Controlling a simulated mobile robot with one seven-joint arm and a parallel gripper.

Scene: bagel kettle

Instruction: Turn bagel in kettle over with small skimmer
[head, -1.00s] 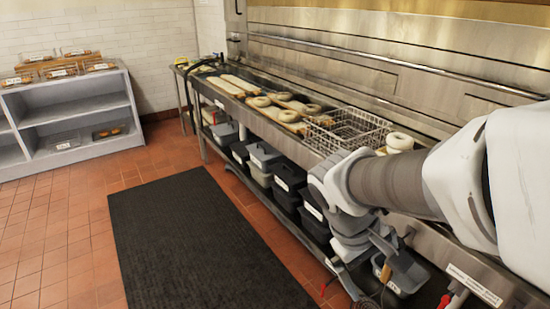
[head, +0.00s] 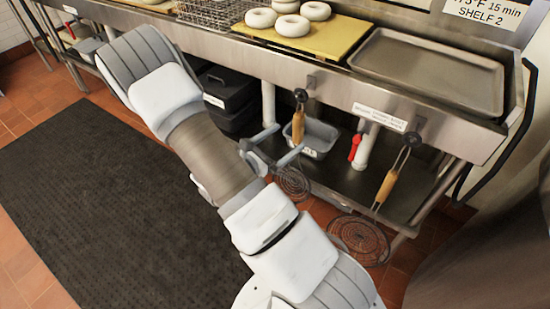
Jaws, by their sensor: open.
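The smaller skimmer hangs by its wooden handle (head: 298,128) from a knob on the counter's front. Its round wire head (head: 292,183) hangs low and is partly hidden by my arm. A larger skimmer (head: 385,187) hangs to the right, with a wide coiled wire head (head: 358,240). My gripper (head: 287,139) is open, its two fingers pointing toward the small skimmer's handle and very close to it. I cannot tell whether they touch it. No bagel in a kettle shows. A grey metal surface (head: 480,250) fills the lower right; I cannot tell if it is the kettle.
Raw bagels (head: 292,26) lie on a yellow board (head: 335,45) on the counter, beside a wire basket (head: 212,12). An empty metal tray (head: 430,72) sits to the right. A grey tub (head: 318,140) and a red-handled valve (head: 355,147) are below. A black mat (head: 80,190) covers clear floor.

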